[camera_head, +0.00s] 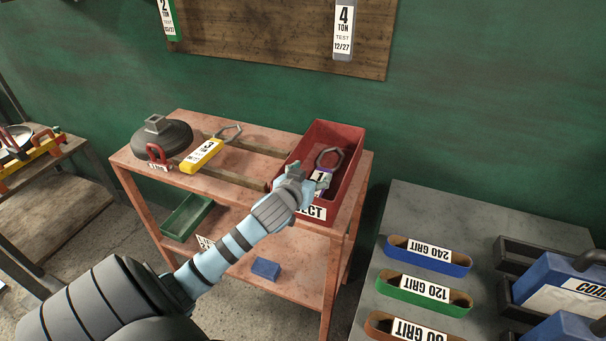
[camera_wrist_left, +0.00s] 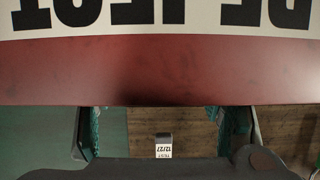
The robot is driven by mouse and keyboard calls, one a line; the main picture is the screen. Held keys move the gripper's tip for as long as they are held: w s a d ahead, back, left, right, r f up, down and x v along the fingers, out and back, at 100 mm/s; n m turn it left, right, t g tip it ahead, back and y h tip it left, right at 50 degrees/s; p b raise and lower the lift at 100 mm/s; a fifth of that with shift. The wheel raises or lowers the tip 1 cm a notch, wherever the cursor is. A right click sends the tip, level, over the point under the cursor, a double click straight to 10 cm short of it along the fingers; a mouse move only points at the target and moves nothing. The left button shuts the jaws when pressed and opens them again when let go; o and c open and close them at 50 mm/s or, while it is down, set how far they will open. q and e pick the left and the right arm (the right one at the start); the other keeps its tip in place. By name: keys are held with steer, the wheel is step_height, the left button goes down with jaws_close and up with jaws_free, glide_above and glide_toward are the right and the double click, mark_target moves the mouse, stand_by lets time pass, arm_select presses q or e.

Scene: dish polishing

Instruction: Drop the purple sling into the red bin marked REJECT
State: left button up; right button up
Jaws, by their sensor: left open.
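The purple sling (camera_head: 319,178) lies inside the red bin (camera_head: 351,183), with its white tag marked 1 and its grey ring showing. My left gripper (camera_head: 308,181) is over the bin's front side, right at the sling, and hides part of it. Its jaws are open. In the left wrist view the bin's red wall (camera_wrist_left: 160,70) with the upside-down REJECT label crosses the picture. The open fingers of my left gripper (camera_wrist_left: 160,130) show below it with nothing between them. I cannot tell whether a finger touches the sling. My right gripper is not in view.
The bin stands on a reddish two-shelf table (camera_head: 250,187). A yellow sling (camera_head: 202,156) marked 3 and a dark round weight (camera_head: 160,137) lie to its left. A green tray (camera_head: 187,217) is on the lower shelf. A grey bench (camera_head: 450,210) with sanding belts stands right.

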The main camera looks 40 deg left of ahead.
arm_select(q)
steer(key=v, duration=0.7)
steer(key=shift+r+p, duration=0.25)
steer(key=shift+p, duration=0.2)
steer(key=shift+s+a, duration=0.1)
